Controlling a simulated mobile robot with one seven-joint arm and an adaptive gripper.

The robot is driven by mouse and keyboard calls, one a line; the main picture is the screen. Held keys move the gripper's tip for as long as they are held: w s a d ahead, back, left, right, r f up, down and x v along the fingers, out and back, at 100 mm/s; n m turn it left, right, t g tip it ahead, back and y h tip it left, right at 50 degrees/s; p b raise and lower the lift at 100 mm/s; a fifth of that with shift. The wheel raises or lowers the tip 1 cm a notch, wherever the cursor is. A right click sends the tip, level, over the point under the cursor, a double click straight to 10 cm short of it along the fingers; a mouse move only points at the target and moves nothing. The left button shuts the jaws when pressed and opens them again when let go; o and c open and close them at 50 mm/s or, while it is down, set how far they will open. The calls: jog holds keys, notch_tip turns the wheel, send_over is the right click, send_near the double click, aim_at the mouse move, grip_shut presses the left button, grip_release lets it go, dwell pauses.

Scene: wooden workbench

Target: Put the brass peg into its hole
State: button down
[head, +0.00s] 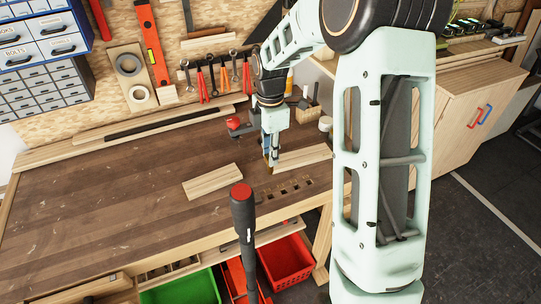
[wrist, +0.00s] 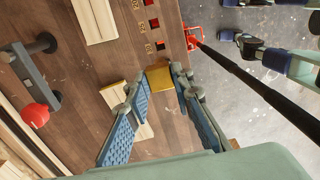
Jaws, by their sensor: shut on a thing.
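The brass peg (wrist: 160,77) shows as a squarish yellow block between the fingertips of my gripper (wrist: 157,80) in the wrist view. My gripper is shut on it. In the head view my gripper (head: 270,157) points down over the bench, beside a pale wooden block; the peg is too small there to make out fully. A row of square holes (head: 280,190) lies in the bench top near its front edge, in front of my gripper. In the wrist view several red-lined holes (wrist: 155,23) with small labels show above the peg. The peg appears apart from these holes.
Pale wooden blocks lie left (head: 212,180) and right (head: 303,157) of my gripper. A grey fixture with a red knob (head: 234,123) stands behind. A dark pole with a red top (head: 242,195) rises at the front edge. The bench's left side (head: 100,210) is clear.

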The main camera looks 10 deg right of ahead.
jog(key=shift+r, duration=4.05)
